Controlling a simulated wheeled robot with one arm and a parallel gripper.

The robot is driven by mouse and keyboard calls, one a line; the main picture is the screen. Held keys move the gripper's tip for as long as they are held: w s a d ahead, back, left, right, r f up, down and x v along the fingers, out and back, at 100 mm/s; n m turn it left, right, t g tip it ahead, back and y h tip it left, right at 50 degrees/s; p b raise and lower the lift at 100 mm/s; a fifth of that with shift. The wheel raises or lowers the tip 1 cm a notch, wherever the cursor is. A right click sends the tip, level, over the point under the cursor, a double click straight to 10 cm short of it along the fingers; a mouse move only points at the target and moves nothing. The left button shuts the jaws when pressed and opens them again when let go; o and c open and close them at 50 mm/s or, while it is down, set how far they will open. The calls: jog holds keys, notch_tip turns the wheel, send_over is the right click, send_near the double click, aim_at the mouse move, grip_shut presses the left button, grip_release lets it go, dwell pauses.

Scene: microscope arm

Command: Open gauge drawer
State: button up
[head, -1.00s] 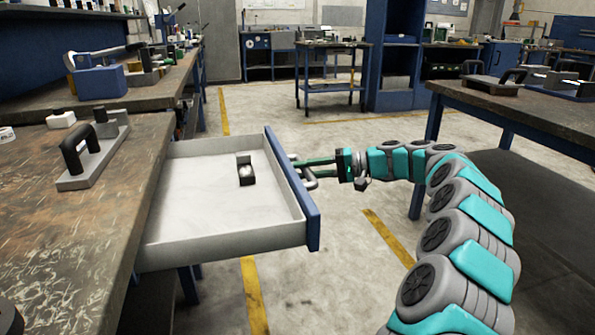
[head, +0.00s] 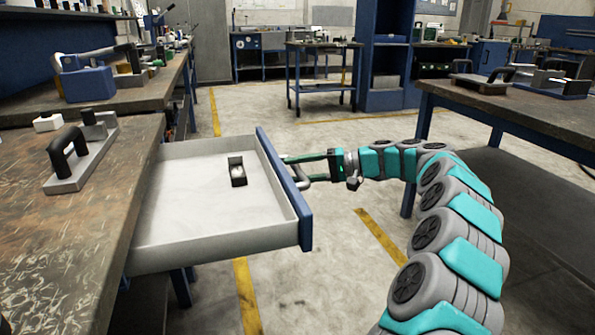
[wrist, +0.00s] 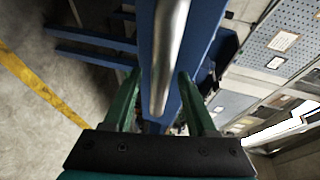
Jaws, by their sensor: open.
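The gauge drawer (head: 190,250) is pulled well out from under the left workbench, and its white interior shows. Its blue front panel (head: 283,192) faces right. A small black block with a light centre (head: 237,171) lies inside it. My gripper (head: 290,166) is at the drawer front, by the metal handle (head: 301,180). In the wrist view the handle (wrist: 167,60) runs between my two green fingers (wrist: 158,90), which are apart with space on both sides. Whether a finger touches the handle cannot be told.
The left workbench (head: 70,220) carries a grey plate with a black handle (head: 72,160) and a small white block (head: 47,122). Another worktable (head: 540,118) stands at the right. Open floor with yellow lines lies between them.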

jog(key=v, duration=0.7)
jog(key=shift+d, duration=0.35)
jog(key=shift+s+d, duration=0.1)
jog(key=shift+s, duration=0.05)
